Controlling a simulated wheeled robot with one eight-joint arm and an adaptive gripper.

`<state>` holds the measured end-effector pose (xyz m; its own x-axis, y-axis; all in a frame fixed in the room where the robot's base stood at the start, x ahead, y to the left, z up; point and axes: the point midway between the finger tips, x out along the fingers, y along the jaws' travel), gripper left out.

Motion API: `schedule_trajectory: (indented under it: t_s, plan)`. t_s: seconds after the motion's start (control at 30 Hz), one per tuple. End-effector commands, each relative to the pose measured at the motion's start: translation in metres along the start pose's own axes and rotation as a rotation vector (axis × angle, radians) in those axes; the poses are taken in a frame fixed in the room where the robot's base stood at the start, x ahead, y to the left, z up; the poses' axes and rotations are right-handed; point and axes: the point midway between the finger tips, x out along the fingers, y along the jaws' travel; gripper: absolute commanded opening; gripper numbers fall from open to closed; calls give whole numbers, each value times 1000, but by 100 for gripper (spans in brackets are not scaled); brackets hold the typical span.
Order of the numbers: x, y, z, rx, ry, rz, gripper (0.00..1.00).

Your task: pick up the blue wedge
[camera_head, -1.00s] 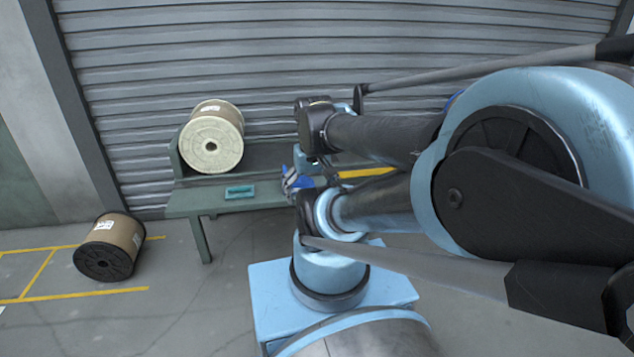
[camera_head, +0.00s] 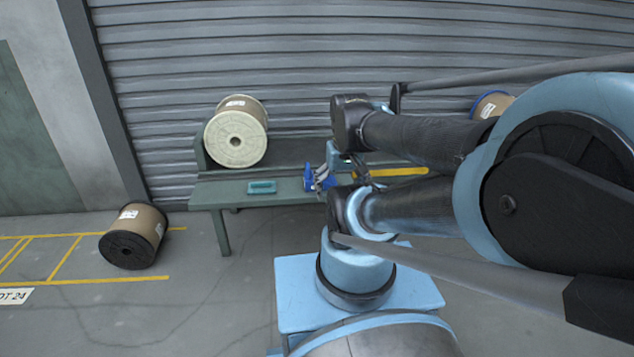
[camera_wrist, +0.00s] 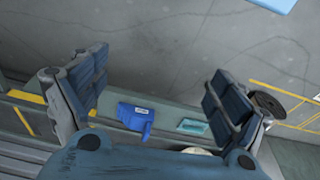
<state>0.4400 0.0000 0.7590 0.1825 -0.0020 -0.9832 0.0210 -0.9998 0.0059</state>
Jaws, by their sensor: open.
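The blue wedge (camera_wrist: 134,117) lies on the green bench (camera_wrist: 165,125), with a small white label on it. In the wrist view it appears between the fingers, nearer the left one and towards the palm side. My gripper (camera_wrist: 160,88) is open and empty, its two dark blue padded fingers wide apart. In the head view my gripper (camera_head: 316,177) is over the bench, and a bit of the wedge (camera_head: 329,183) shows beside it, partly covered by my arm. How high the gripper is above the wedge is hard to tell.
A teal tray (camera_head: 262,187) lies on the bench, left of my gripper. A large cream spool (camera_head: 236,138) stands at the bench's left end. A black-flanged spool (camera_head: 134,236) lies on the floor. Another spool (camera_head: 490,103) shows behind my arm. A shutter (camera_head: 290,60) closes the back.

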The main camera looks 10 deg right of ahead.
Motion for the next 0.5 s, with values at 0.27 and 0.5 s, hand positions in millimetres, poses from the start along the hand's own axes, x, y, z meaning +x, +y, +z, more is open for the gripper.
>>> schedule_trajectory:
  t_s: [0.27, 0.5]
  plan:
    - [0, 0, 0, 0, 0, 0, 90]
    - [-6, 0, 6, -5, 10, 0, 98]
